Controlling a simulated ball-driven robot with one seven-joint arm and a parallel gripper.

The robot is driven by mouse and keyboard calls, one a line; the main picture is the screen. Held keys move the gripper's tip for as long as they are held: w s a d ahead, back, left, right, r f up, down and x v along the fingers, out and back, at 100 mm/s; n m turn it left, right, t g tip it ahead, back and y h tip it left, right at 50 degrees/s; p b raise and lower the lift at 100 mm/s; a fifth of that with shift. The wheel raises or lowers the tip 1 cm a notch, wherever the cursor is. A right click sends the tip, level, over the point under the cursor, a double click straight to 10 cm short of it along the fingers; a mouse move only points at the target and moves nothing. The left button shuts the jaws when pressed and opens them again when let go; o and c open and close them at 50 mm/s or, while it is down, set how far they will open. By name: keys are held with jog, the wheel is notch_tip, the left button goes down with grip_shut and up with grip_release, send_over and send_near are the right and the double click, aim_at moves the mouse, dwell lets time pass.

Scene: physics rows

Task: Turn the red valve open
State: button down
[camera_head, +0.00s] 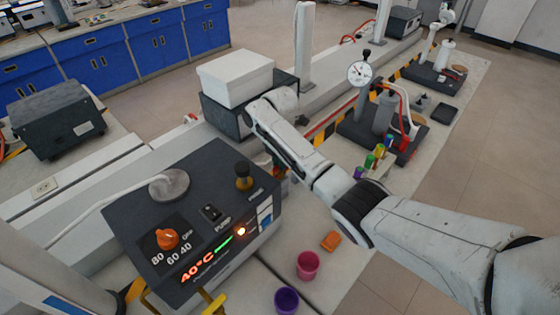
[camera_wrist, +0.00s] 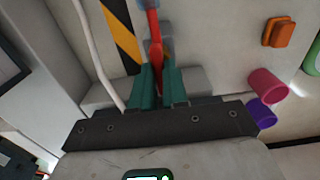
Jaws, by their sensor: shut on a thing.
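The red valve handle (camera_wrist: 154,38) is a narrow red lever in the upper middle of the wrist view. Its far end meets a blue-grey part at the top edge. My gripper (camera_wrist: 158,72) has two green fingers, one on each side of the lever's near end, and is shut on it. The fingers hide part of the lever's near end. In the head view my arm reaches in from the right, and my fingers and the valve cannot be made out there.
A black-and-yellow striped strip (camera_wrist: 119,35) and a white hose (camera_wrist: 92,50) run left of the lever. A pink cup (camera_head: 308,264), a purple cup (camera_head: 287,300) and an orange block (camera_head: 331,241) stand on the bench. A dark heater box (camera_head: 140,215) is at the front left.

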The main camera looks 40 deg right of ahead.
jog(key=shift+r, duration=0.1)
jog(key=c, duration=1.1)
grip_release()
jog(key=shift+c, duration=0.2)
notch_tip(320, 180, up, 11)
jog(key=shift+f, duration=0.2)
